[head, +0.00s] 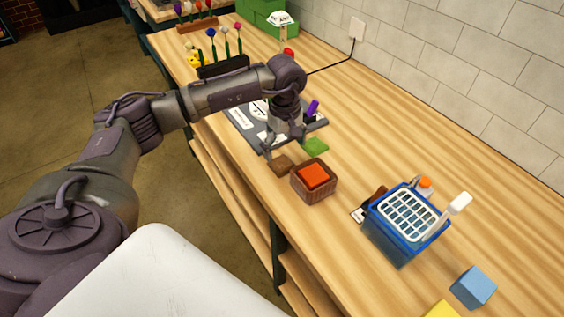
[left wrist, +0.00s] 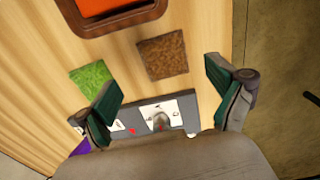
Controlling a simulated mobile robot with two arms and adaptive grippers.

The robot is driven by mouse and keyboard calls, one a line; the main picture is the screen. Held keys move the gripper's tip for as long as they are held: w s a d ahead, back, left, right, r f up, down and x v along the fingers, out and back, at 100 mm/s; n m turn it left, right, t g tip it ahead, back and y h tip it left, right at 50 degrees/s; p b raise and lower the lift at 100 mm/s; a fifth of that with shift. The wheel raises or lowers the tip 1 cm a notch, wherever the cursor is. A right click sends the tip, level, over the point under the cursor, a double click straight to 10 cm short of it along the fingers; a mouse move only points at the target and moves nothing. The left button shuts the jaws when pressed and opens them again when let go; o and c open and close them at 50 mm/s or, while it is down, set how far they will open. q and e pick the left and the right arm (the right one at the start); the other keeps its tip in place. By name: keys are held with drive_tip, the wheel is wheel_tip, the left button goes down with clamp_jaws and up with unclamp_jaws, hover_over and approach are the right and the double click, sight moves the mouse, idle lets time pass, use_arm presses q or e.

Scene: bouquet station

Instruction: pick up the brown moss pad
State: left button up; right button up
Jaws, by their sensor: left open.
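The brown moss pad (head: 281,165) is a flat square lying on the wooden table, near its front edge, next to a wooden box with an orange-red top. In the left wrist view the brown moss pad (left wrist: 162,56) lies ahead of the fingertips, between them and the box. My left gripper (head: 284,148) points down above the table beside the pad. Its two green-lined fingers (left wrist: 167,90) are spread apart with nothing between them. I cannot tell its exact height over the pad. My right gripper is not in view.
A green moss pad (head: 316,147) lies just right of the brown one. The wooden box (head: 313,190) stands close by. A dark board with cards (head: 246,130) lies under the arm. A blue basket (head: 397,244) and blue cube (head: 473,287) stand at the right.

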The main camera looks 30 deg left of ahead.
sight(282, 163)
use_arm(q)
drive_tip(key=f, duration=0.1)
drive_tip(key=f+p, duration=0.1)
drive_tip(key=f, duration=0.1)
drive_tip(key=shift+s+a+f+p, duration=0.25)
drive_tip(key=shift+a+f+p, duration=0.05)
drive_tip(key=shift+f+p, duration=0.05)
drive_tip(key=shift+w+f, duration=0.1)
drive_tip(key=shift+f, duration=0.5)
drive_tip(key=c, duration=0.9)
